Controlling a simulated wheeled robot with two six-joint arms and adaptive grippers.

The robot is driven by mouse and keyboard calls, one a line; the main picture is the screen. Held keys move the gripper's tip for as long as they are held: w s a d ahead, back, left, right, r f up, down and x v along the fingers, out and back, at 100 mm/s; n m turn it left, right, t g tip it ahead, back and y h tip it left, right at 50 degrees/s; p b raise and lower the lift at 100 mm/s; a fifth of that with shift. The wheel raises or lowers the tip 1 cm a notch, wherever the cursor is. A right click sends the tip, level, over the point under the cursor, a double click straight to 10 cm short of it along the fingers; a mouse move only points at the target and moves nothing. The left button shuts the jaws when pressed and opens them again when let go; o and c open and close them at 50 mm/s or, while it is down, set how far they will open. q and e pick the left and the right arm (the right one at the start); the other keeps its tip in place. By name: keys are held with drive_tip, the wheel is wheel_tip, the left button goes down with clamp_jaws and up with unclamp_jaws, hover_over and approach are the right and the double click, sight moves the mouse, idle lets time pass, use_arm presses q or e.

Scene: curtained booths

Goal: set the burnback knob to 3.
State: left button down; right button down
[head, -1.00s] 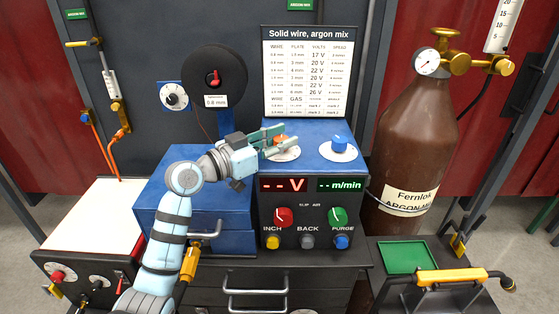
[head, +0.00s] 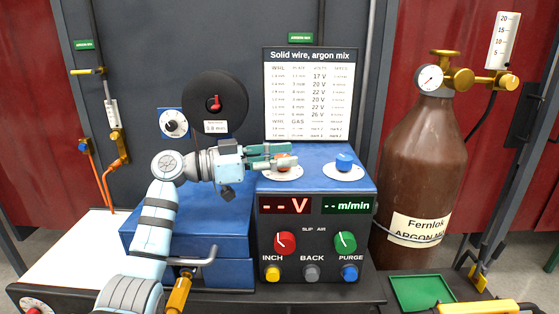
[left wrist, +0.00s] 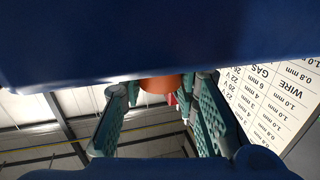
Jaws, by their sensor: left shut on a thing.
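My left gripper (head: 284,157) comes in from the left over the blue welding machine (head: 312,182). It is shut on an orange knob (head: 281,163) that stands on a white dial plate (head: 286,174) on the machine's sloping top. In the left wrist view the orange knob (left wrist: 160,84) shows between the two green fingers. The fingers hide most of the knob, so I cannot read its pointer or scale. No burnback label is legible. A blue knob (head: 344,161) on a similar white dial stands to its right. My right gripper is not in view.
Below are red (head: 285,243) and green (head: 345,243) knobs, several buttons and two displays showing dashes. A settings chart (head: 310,95) stands behind the dials. A wire spool (head: 217,104) is at the back left. A brown argon cylinder (head: 420,165) stands to the right.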

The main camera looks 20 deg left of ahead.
use_arm(q)
drive_tip(key=shift+f, duration=0.15)
drive_tip(key=c, duration=1.3)
unclamp_jaws()
drive_tip(key=shift+c, duration=0.2)
drive_tip(key=shift+o, duration=0.6)
drive_tip(key=v, duration=1.2)
drive_tip(key=shift+d, duration=0.1)
